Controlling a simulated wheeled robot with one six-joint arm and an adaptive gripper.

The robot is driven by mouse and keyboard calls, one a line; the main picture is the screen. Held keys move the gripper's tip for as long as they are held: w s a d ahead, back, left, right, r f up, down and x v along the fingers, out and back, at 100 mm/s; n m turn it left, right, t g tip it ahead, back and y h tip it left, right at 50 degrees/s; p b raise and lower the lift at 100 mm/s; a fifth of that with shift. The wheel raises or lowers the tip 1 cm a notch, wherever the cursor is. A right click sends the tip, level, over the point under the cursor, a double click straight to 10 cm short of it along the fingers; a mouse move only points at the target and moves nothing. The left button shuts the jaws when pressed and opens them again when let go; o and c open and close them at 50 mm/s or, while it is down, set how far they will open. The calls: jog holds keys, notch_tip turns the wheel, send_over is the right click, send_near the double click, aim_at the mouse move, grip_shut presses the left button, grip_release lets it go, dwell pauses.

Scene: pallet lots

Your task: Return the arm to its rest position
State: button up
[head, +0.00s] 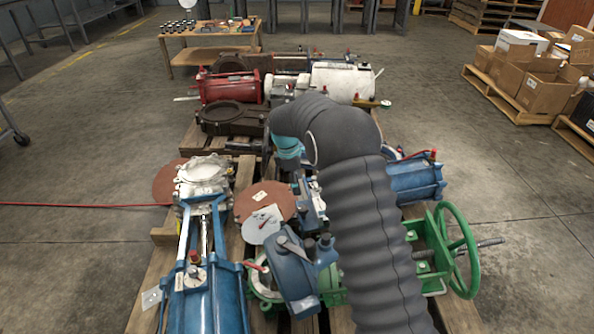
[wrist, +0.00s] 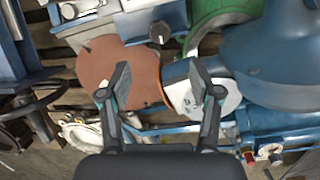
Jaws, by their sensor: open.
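My arm (head: 365,220), in a dark grey ribbed sleeve, rises from the bottom of the head view and bends left over the loaded pallets. In the head view its end is mostly hidden behind the sleeve. In the wrist view my gripper (wrist: 160,90) is open, its two fingers apart with nothing held between them. Beyond the fingertips lie a reddish-brown disc (wrist: 125,65) and a pale disc (wrist: 222,92). I cannot tell how far the fingers are above them.
Blue valve actuators (head: 207,295) and a green handwheel (head: 462,250) crowd the near pallet. A red actuator (head: 230,86) and a white cylinder (head: 342,82) lie farther back. A wooden table (head: 210,42) stands behind. Boxes (head: 540,88) sit on a pallet at right.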

jog(key=s+d+f+m+g, duration=0.1)
jog(key=s+d+m, duration=0.1)
jog(key=s+m, duration=0.5)
jog(key=s+d+r+m+t, duration=0.2)
jog(key=s+d+r, duration=0.3)
jog(key=s, duration=0.6)
jog(key=s+d+r+m+t+y, duration=0.1)
jog(key=s+d+r+m, duration=0.3)
jog(key=s+r, duration=0.6)
jog(key=s+d+r+m+t+y, duration=0.1)
jog(key=s+d+r+m+t, duration=0.2)
jog(key=s, duration=1)
jog(key=shift+s+d+r+m, duration=0.25)
jog(key=shift+d+r+m, duration=0.95)
jog(key=shift+r, duration=1.4)
